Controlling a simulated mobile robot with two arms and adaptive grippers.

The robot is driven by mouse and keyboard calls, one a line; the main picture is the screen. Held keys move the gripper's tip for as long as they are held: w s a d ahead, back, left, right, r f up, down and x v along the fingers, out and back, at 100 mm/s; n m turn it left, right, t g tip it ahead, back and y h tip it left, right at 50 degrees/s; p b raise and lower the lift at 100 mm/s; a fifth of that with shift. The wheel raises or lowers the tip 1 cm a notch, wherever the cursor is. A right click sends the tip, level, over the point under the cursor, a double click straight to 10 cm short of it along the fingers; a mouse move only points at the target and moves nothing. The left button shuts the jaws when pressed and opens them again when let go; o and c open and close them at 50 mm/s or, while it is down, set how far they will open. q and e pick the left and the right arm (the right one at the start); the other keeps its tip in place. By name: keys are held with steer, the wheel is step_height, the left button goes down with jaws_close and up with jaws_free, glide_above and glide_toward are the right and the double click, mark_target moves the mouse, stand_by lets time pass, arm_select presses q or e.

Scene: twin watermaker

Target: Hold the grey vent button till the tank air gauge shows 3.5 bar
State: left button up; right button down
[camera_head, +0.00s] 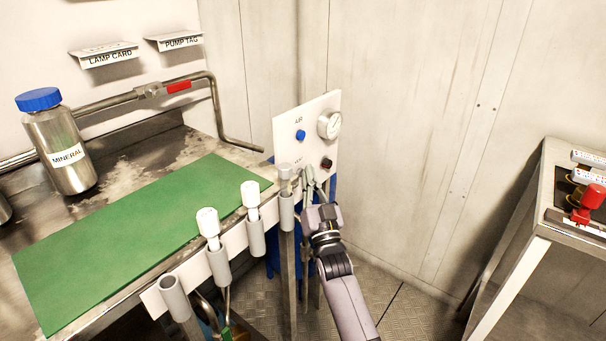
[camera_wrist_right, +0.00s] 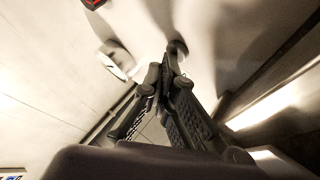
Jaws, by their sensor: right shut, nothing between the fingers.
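The white panel (camera_head: 285,115) stands upright at the end of the bench. It carries a blue button (camera_head: 300,135) under the word AIR, a round white gauge (camera_head: 330,125) and a dark button with some red (camera_head: 326,163). The gauge needle is too small to read. My right gripper (camera_head: 308,174) is shut and empty, its tips at the panel's lower part below the VENT label. The grey vent button is mostly hidden by the tips; I cannot tell whether they press it. In the right wrist view the shut fingers (camera_wrist_right: 172,62) meet near a small rounded knob. My left gripper is not in view.
A rail with several grey holders (camera_head: 257,238), some holding white-capped tubes, runs close left of my right arm. The bench has a green mat (camera_head: 140,235) and a MINERAL bottle (camera_head: 62,145). A side table (camera_head: 575,232) with a red valve stands at right.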

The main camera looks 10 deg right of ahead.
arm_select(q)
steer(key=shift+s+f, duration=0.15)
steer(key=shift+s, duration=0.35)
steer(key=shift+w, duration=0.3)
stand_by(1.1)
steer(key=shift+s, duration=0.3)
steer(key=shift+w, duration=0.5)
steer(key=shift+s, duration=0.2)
arm_select(e)
steer(key=shift+s, duration=0.1)
stand_by(0.5)
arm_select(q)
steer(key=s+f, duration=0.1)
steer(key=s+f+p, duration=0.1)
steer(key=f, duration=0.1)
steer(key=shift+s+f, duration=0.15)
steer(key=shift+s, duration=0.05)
arm_select(e)
steer(key=shift+s+d, duration=0.5)
steer(key=shift+s, duration=0.1)
steer(key=shift+s+d, duration=0.1)
